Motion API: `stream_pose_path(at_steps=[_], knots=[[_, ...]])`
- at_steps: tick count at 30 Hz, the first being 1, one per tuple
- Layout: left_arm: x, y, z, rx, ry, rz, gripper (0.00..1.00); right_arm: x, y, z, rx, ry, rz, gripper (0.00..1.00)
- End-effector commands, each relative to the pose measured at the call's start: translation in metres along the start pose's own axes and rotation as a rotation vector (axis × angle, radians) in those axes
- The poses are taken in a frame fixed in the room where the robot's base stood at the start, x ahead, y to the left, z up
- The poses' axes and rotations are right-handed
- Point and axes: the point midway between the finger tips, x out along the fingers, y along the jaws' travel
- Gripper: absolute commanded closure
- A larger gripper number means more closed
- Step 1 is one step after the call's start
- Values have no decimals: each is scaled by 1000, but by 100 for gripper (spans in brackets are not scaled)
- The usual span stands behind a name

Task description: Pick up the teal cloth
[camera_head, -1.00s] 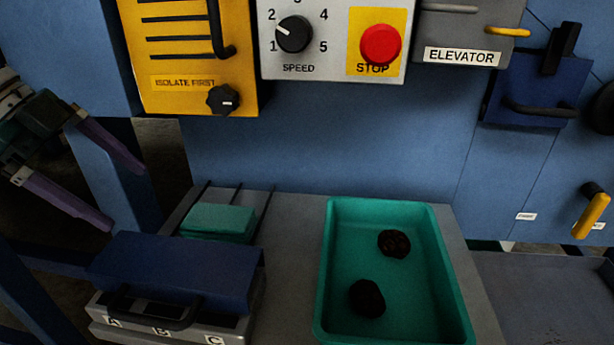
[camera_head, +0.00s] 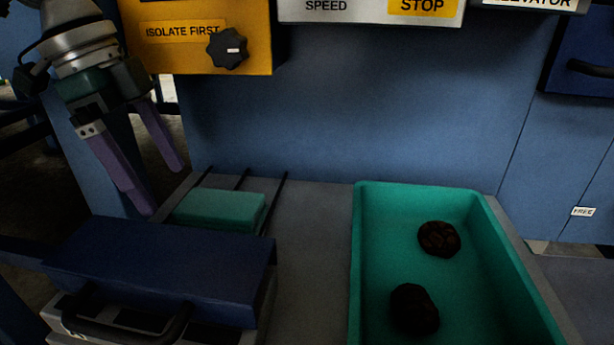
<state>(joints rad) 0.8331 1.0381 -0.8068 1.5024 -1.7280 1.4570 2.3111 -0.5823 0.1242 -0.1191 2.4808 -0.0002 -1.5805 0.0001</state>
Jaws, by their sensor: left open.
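The teal cloth (camera_head: 220,209) is a folded block lying on the grey shelf, behind the blue-lidded box and among thin dark bars. Its near edge is partly hidden by the blue lid. My left gripper (camera_head: 165,190) is open and empty, with two purple fingers pointing down. It is above and to the left of the cloth, apart from it in the picture. My right gripper is not in view.
The blue-lidded box (camera_head: 160,268) with a dark handle stands in front of the cloth. A teal tray (camera_head: 380,265) with two dark lumps lies to the right. A yellow panel (camera_head: 190,60) with a black knob hangs above. Bare grey shelf lies between cloth and tray.

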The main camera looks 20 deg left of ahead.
Motion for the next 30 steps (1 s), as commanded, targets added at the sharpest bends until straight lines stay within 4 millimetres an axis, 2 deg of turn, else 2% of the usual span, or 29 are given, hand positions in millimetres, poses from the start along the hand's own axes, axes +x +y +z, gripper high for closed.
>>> stream_pose_path(at_steps=[1,3,9,14,22,29,30], knots=[[6,0,-12,6,5,1,0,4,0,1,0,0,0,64],[9,0,-26,4,3,-1,0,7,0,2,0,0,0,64],[13,0,-46,0,1,-1,0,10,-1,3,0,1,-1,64],[22,0,-47,-2,0,2,0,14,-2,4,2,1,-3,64],[63,1,-46,-1,0,3,0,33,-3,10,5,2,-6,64],[64,0,-47,0,0,1,0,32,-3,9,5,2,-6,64],[63,0,-47,0,0,1,3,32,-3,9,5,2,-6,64]])
